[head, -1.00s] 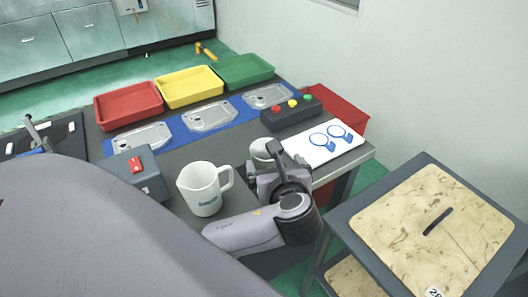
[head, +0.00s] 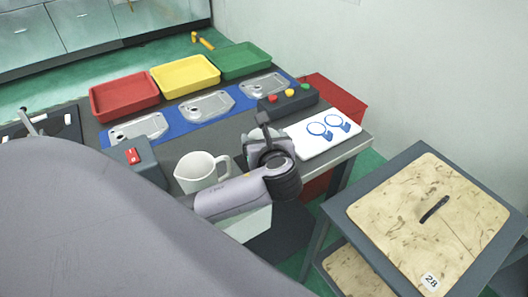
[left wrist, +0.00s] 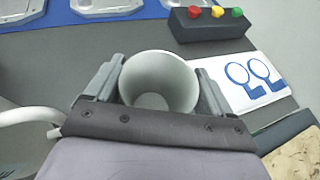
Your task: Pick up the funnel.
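In the head view my left gripper (head: 265,142) is at the table's near right part, beside the white panel, and largely hides the funnel. My right gripper is not in view.
A white jug (head: 198,175) stands close left of my left gripper. A button box (head: 288,101) and a white panel with blue outlines (head: 322,133) lie right. Red (head: 124,98), yellow (head: 186,76) and green trays (head: 240,61) line the back. A wood-topped trolley (head: 437,225) stands right.

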